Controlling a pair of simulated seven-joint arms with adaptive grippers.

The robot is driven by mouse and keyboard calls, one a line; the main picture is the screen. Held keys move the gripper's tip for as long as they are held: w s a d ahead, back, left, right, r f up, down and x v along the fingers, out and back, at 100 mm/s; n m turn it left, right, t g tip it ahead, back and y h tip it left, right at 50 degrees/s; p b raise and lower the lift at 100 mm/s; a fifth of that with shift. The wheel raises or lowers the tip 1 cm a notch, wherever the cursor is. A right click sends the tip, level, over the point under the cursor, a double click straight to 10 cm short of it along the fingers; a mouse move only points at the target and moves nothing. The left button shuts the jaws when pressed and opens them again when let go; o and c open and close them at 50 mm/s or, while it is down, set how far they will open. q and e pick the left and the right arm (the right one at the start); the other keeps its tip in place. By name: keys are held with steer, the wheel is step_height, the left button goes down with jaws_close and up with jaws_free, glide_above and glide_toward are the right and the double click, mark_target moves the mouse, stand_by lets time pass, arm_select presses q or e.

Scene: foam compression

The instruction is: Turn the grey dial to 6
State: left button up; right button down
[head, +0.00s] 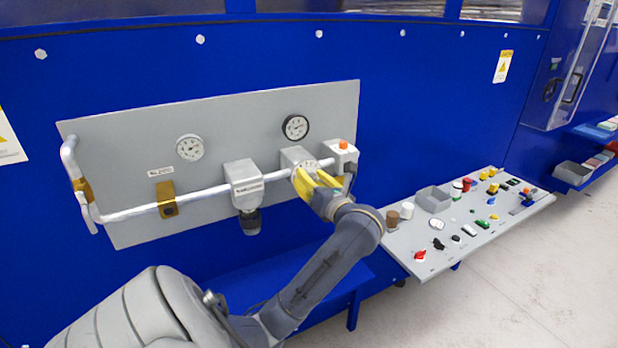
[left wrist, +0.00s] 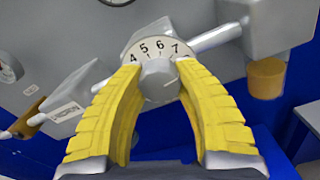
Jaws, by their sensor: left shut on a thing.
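The grey dial (left wrist: 160,80) shows in the left wrist view, between the yellow fingertips of my left gripper (left wrist: 158,76). A pale number plate (left wrist: 150,47) behind it shows 4, 5, 6 and 7 along its upper edge. The dial's pointer mark is too small to read. In the head view my left gripper (head: 303,179) is shut on the dial, at the front of a grey box (head: 296,155) on the pipe. The fingers hide most of the dial there. My right gripper is not in view.
A silver pipe (head: 130,210) runs across a grey panel (head: 240,115) with two gauges. A box with an orange button (head: 343,145) is close right of the gripper. A shelf (head: 430,255) of small parts stands lower right.

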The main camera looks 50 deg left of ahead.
arm_select(q)
steer(key=shift+f+n, duration=0.1)
steer(key=shift+n, duration=0.2)
steer(key=n, duration=0.4)
steer(key=shift+n, duration=0.4)
steer(key=n, duration=0.4)
steer(key=shift+w+n, duration=0.1)
steer(key=shift+n, duration=0.6)
steer(key=o, duration=1.3)
steer(key=v, duration=1.2)
